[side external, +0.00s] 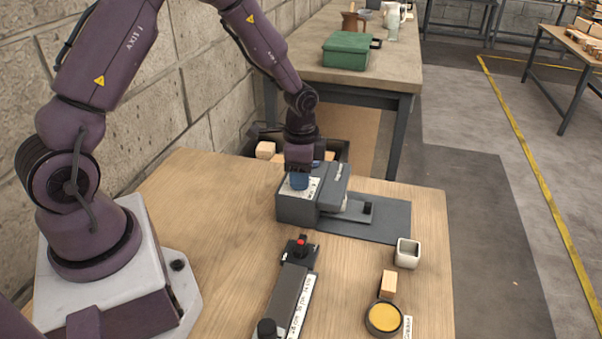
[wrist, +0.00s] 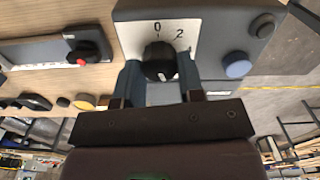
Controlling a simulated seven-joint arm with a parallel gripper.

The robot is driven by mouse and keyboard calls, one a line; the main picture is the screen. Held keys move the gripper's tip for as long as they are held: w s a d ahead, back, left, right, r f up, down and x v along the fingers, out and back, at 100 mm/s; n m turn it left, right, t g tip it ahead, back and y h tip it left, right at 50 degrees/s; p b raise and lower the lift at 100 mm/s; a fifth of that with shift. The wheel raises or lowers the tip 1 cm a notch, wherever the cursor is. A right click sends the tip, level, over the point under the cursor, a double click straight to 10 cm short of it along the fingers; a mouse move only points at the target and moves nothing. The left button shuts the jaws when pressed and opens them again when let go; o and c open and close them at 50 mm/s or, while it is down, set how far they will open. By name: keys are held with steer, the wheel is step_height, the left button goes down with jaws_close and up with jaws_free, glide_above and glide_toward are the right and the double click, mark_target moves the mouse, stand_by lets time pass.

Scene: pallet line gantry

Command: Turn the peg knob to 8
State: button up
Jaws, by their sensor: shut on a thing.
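The peg knob (wrist: 158,52) is a round black knob on the white dial plate (wrist: 197,30) of a grey box. In the wrist view, 0 and 2 are readable on the plate; other numbers are hidden or cut off by my fingers. A small pale mark shows at the knob's lower edge; I cannot tell the setting. My gripper (wrist: 159,65) has its blue fingers on both sides of the knob, shut on it. In the side external view, my gripper (side external: 299,181) points down onto the grey box (side external: 296,211) and hides the knob.
The box also carries a blue button (wrist: 237,68). A long grey device with a red-topped switch (side external: 301,242) lies nearer the camera. A white cup (side external: 407,253), wooden block (side external: 388,283) and yellow-topped round dish (side external: 384,317) stand right.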

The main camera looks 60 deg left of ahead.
steer(key=o, duration=0.9)
step_height(320, 180, up, 13)
